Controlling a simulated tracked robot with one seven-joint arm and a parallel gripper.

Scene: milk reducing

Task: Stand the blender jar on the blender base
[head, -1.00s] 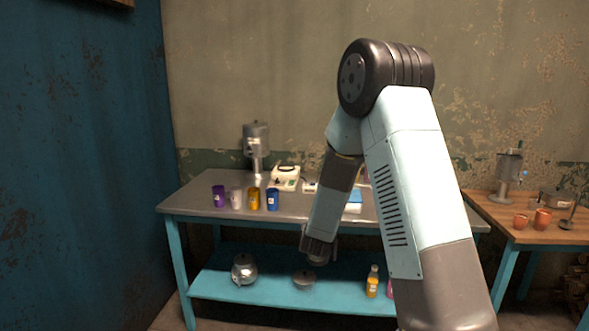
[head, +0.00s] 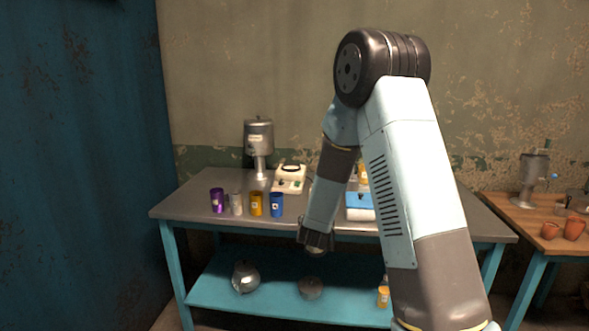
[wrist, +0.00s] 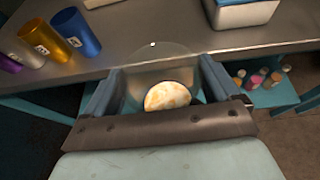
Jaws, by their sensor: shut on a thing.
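The blender base (head: 290,179), a white unit with a dark round top and front controls, stands toward the back of the metal table. My gripper (head: 316,241) hangs in front of the table's front edge, below the tabletop in the head view and to the right of the base. In the wrist view my gripper (wrist: 160,88) is shut on a clear, see-through vessel, which I take to be the blender jar (wrist: 158,58). A pale, orange-mottled lump shows inside or through it. Its lower part is hidden by the gripper.
Purple, white, gold and blue cups (head: 277,204) stand near the front left of the table (head: 190,202). A grey machine (head: 259,140) stands behind them. A blue-topped box (head: 360,206) is right of my gripper. Pots and bottles sit on the lower shelf (head: 215,288).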

